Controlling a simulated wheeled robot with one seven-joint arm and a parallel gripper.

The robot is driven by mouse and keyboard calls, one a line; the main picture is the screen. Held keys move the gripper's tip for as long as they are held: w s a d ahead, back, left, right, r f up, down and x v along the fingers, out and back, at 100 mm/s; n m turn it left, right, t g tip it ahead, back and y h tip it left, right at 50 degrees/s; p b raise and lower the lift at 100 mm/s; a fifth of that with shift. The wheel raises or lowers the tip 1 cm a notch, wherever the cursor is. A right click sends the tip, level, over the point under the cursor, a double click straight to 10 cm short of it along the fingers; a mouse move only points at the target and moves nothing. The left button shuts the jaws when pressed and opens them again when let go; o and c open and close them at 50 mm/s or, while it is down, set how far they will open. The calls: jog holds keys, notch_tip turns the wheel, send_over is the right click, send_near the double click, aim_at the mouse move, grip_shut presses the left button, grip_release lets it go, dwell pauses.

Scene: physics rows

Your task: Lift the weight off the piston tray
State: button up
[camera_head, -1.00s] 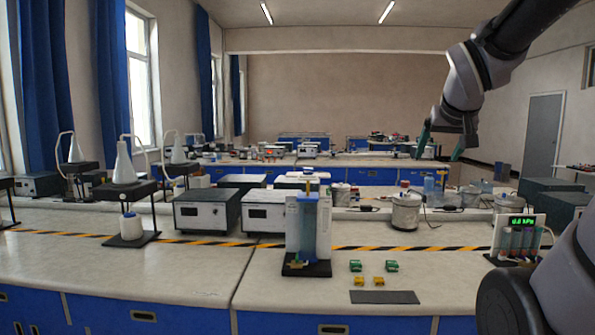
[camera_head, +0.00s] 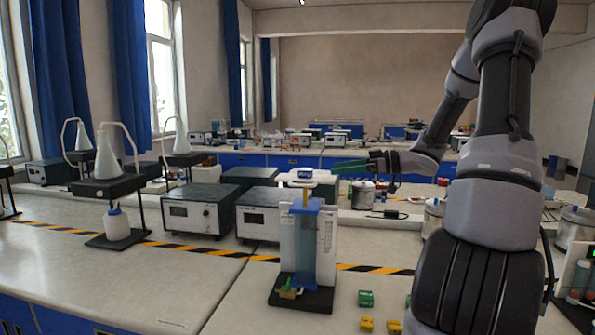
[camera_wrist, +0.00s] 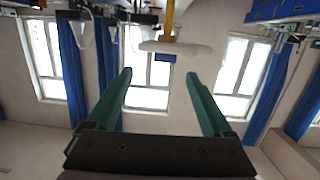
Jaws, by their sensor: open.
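A piston apparatus (camera_head: 311,245) with a clear, blue-tinted column stands on a black base on the bench. A yellow rod rises from it to a pale tray (camera_head: 309,181), which also shows in the inverted wrist view (camera_wrist: 190,48). A small blue weight (camera_head: 305,173) rests on the tray; in the wrist view (camera_wrist: 165,58) it lies ahead between the finger lines. My gripper (camera_head: 335,168) is to the right of the tray, near its height, with green fingers pointing left. In the wrist view (camera_wrist: 160,80) the fingers are spread, empty and apart from the tray.
Green blocks (camera_head: 366,298) and yellow blocks (camera_head: 367,323) lie on the bench right of the base. Instrument boxes (camera_head: 195,213) stand behind left. A metal pot (camera_head: 363,195) stands behind the gripper. Bare bench (camera_head: 215,280) lies front left.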

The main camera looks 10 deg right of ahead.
aim_at(312, 171)
jog(key=shift+g, duration=0.4)
jog(key=x, duration=1.1)
jog(key=shift+s+r, duration=0.15)
jog(key=shift+s, duration=0.1)
grip_shut()
